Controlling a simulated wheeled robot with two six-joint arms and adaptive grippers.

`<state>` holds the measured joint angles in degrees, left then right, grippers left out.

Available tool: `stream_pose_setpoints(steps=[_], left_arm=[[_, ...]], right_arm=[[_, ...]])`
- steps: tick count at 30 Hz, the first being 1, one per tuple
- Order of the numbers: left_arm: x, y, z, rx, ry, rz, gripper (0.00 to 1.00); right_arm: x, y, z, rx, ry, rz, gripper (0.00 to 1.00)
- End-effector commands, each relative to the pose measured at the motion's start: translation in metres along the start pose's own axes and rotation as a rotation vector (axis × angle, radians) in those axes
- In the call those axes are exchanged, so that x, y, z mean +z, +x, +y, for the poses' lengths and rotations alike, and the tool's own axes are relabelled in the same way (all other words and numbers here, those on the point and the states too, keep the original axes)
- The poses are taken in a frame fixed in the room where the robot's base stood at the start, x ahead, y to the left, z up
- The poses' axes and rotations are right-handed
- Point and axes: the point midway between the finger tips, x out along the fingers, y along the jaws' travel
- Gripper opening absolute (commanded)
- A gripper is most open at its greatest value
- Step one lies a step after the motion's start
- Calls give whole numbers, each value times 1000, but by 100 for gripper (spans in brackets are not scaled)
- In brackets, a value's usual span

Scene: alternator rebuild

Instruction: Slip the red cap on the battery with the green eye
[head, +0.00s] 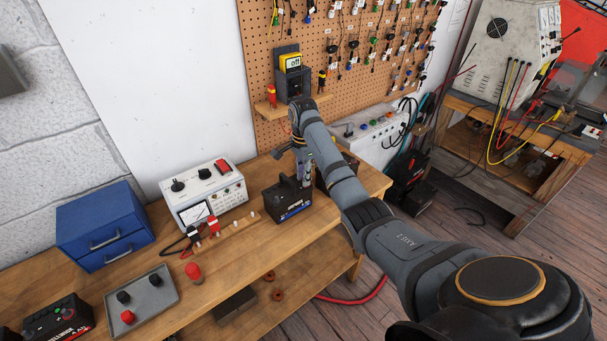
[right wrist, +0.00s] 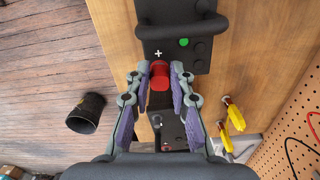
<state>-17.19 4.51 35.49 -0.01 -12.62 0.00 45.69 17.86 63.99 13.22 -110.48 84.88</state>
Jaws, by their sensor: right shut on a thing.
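A dark battery (head: 288,201) with a black handle stands near the bench's right end. In the right wrist view, its top (right wrist: 205,62) shows a green eye (right wrist: 183,42) and a white plus mark. My right gripper (right wrist: 160,74) is shut on a red cap (right wrist: 160,82), held between its fingertips beside the plus mark. The fingers and cap hide the post there, so I cannot tell whether the cap touches it. In the head view, the arm partly hides my right gripper (head: 306,172) above the battery's right side. My left gripper is not in view.
Another dark battery (head: 321,178) stands to the right, partly behind my arm. A white tester (head: 225,187) with clamps stands left. A grey tray (head: 152,301) holds red and black caps. A blue drawer box (head: 103,224) stands at the back left.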

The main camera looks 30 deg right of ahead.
Motion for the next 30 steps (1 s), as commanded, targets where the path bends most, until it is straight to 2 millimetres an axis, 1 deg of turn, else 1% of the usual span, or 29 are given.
stream_pose_setpoints(steps=[14,22,23,24,28,30], left_arm=[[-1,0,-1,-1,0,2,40],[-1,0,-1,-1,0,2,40],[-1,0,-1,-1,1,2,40],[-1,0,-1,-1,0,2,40],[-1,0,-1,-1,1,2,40],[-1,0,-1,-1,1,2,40]], right_arm=[[0,10,0,0,0,0,9],[0,10,0,0,0,0,9],[0,10,0,0,0,0,26],[0,10,0,0,0,0,31],[0,10,0,0,0,0,48],[0,10,0,0,0,0,48]])
